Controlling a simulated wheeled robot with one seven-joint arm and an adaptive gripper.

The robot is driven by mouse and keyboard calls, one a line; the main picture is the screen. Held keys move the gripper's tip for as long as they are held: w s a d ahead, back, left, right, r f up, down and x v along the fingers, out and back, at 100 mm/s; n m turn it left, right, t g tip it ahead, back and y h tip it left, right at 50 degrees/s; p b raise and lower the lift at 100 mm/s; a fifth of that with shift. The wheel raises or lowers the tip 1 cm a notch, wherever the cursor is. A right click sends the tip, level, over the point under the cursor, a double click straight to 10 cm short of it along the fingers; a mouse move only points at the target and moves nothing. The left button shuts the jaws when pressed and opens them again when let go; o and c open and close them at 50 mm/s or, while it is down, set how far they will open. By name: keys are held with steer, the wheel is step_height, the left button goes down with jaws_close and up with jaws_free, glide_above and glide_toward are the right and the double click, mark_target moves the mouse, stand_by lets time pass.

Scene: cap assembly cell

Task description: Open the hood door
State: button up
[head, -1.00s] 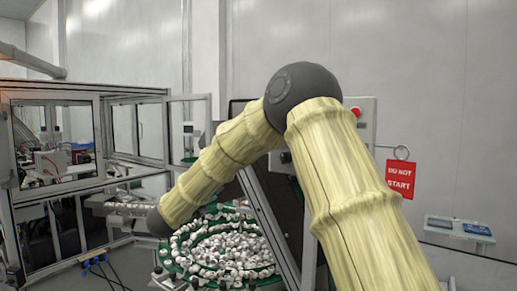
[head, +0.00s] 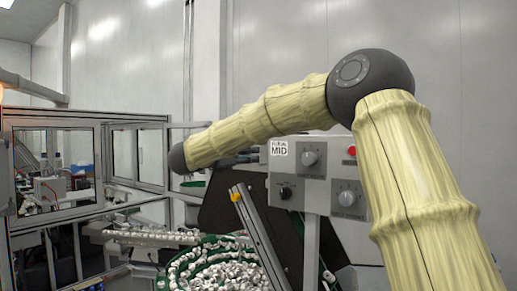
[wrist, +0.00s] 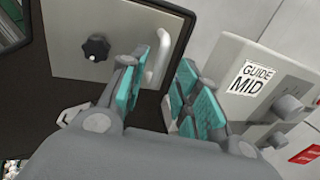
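A glazed, metal-framed enclosure (head: 100,118) stands at the left in the head view. A dark slanted panel (head: 222,212) is behind the parts bowl. I cannot tell for sure which part is the hood door. In the wrist view, a grey plate (wrist: 70,30) carries a black knob (wrist: 96,47) and a pale D-shaped handle (wrist: 158,62). My gripper (wrist: 176,52) is open with teal finger pads, its gap empty. In the head view the gripper is mostly hidden by my forearm.
A control box (head: 318,172) marked "MID" stands close right of my gripper; it also shows in the wrist view (wrist: 245,88). A green bowl of white caps (head: 225,272) sits below, with a slanted metal bar (head: 258,235) beside it. The wall behind is bare.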

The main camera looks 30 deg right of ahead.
steer(key=shift+w+d+p, duration=0.2)
steer(key=shift+d+p, duration=0.2)
steer(key=shift+d, duration=0.4)
steer(key=shift+w+d+p, duration=0.15)
steer(key=shift+d+p, duration=0.25)
steer(key=shift+d, duration=0.45)
steer(key=shift+w+d+p, duration=0.2)
steer(key=shift+d+p, duration=0.2)
steer(key=shift+d, duration=0.4)
jaws_close()
